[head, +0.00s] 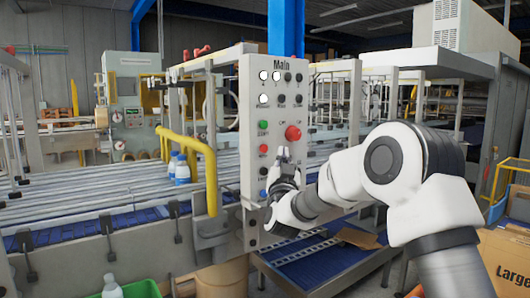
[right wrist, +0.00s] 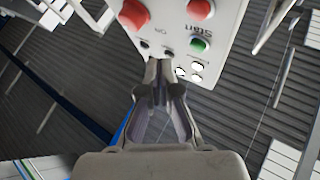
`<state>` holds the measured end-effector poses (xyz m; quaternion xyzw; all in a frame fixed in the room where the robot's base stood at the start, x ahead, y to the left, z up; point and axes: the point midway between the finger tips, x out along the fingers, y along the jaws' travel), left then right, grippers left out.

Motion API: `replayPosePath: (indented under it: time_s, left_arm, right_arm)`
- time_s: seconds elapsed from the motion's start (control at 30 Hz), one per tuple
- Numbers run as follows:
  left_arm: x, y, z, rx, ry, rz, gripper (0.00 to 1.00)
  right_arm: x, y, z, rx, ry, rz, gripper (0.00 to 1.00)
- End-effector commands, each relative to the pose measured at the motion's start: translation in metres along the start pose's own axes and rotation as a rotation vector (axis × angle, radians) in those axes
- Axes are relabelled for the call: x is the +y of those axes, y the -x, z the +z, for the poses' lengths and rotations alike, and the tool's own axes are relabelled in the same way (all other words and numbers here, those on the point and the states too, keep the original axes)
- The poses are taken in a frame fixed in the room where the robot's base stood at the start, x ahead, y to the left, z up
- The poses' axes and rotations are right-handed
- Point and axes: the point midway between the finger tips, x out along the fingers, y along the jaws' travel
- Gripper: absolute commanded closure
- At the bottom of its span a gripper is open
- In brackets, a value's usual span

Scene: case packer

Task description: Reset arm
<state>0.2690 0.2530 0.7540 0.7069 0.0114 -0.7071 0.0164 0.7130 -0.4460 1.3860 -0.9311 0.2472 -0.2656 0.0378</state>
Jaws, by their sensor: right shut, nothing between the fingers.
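The grey control panel labelled Main (head: 262,105) stands upright in the middle of the head view. It carries white lights, dark knobs, a green button (head: 263,127), a large red button (head: 293,133), and smaller red and blue buttons at the lower left. My right gripper (head: 283,156) is in front of the panel's lower right part, below the large red button. In the right wrist view its fingers (right wrist: 159,72) are shut and empty, pointing at the panel (right wrist: 185,30). I cannot tell whether the tips touch the panel. My left gripper is not in view.
A yellow rail (head: 205,165) stands just left of the panel, beside white bottles with blue (head: 181,170) on the conveyor. A green crate (head: 135,289) is at the lower left. A cardboard box (head: 505,265) is at the lower right. A blue post (head: 286,25) rises behind.

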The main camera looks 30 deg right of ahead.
Motion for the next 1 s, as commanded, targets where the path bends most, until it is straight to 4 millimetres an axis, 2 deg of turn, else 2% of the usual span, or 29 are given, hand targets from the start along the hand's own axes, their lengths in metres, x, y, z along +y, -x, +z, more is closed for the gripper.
replayPosePath:
  time_s: [0.57,0.67,0.77,0.83,0.9,0.97,1.0]
  left_arm:
    - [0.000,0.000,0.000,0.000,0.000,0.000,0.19]
    - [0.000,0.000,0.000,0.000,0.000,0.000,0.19]
    - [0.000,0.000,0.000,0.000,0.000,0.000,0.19]
    - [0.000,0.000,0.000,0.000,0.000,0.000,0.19]
    - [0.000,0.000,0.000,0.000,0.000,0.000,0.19]
    - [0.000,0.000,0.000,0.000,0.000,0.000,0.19]
    - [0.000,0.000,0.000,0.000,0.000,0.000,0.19]
  right_arm:
    - [0.000,0.000,0.000,0.000,0.000,0.000,1.00]
    - [0.001,0.003,0.014,-0.019,0.010,-0.002,1.00]
    - [-0.002,0.018,0.060,-0.080,0.049,-0.017,1.00]
    - [-0.004,0.041,0.108,-0.154,0.091,-0.040,1.00]
    - [-0.005,0.076,0.161,-0.251,0.141,-0.073,1.00]
    - [-0.004,0.111,0.204,-0.345,0.184,-0.107,1.00]
    - [-0.002,0.136,0.231,-0.412,0.210,-0.130,1.00]
